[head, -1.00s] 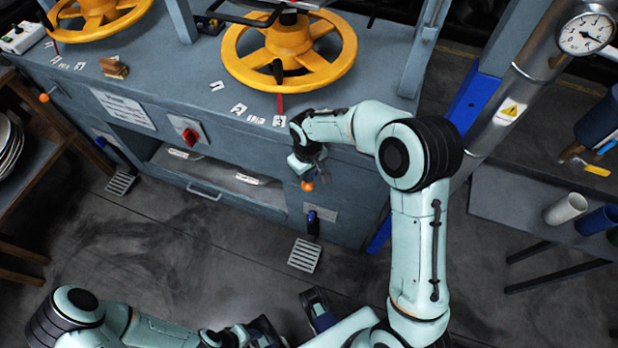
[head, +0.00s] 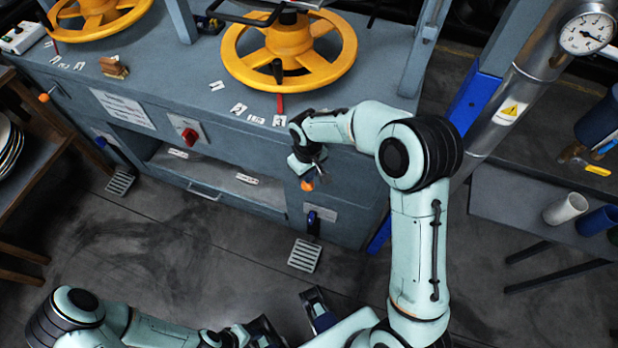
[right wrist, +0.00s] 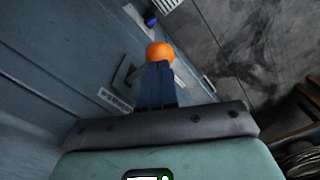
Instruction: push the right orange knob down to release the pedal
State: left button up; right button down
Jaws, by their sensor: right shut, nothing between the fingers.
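The right orange knob (head: 307,185) is on the front of the grey press cabinet, below the right yellow wheel. It also shows in the right wrist view (right wrist: 160,52), straight beyond my fingers. My right gripper (head: 308,178) is shut and empty, right at the knob; its fingertips (right wrist: 157,66) overlap the knob's near edge in the wrist view. I cannot tell whether they touch it. The right pedal (head: 304,255) is a light grated plate near the floor, under a blue lever (head: 312,222).
Another orange knob (head: 44,98) and pedal (head: 120,182) are at the cabinet's left end. A red switch (head: 189,134) is on the cabinet front. A side table (head: 535,215) with cups stands at the right. The floor before the cabinet is clear.

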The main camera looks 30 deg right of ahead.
jog(key=shift+f+b, duration=1.45)
jog(key=shift+f, duration=0.8)
jog(key=shift+r+p, duration=2.95)
jog(key=shift+r, duration=1.1)
